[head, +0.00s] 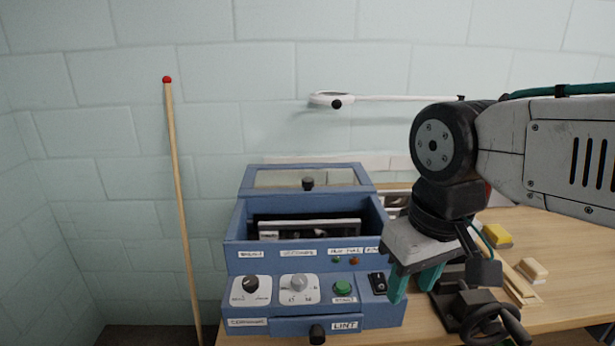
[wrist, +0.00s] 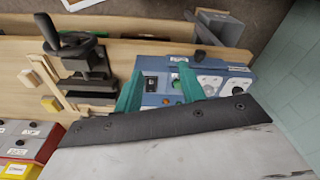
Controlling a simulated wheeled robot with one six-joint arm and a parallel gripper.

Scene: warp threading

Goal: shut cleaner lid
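The cleaner (head: 235,262) is a blue box on the table with a control panel on its front. Its blue lid (head: 250,180), with a clear window and a black knob (head: 308,183), stands raised at the back. The box's opening shows below it. My gripper (head: 412,294) hangs in front of the cleaner's right end, apart from the lid. Its two teal fingers are spread with nothing seen between them. In the wrist view the gripper (wrist: 162,90) shows over the cleaner's panel (wrist: 160,99); I cannot make out the lid there.
The LINT drawer (head: 372,318) has a black knob at the cleaner's front. A black clamp-like device (head: 470,312) stands to the right, near yellow (head: 497,236) and wooden blocks (head: 533,268). A red-tipped stick (head: 178,180) leans on the wall at left. A white wand (head: 400,98) is above.

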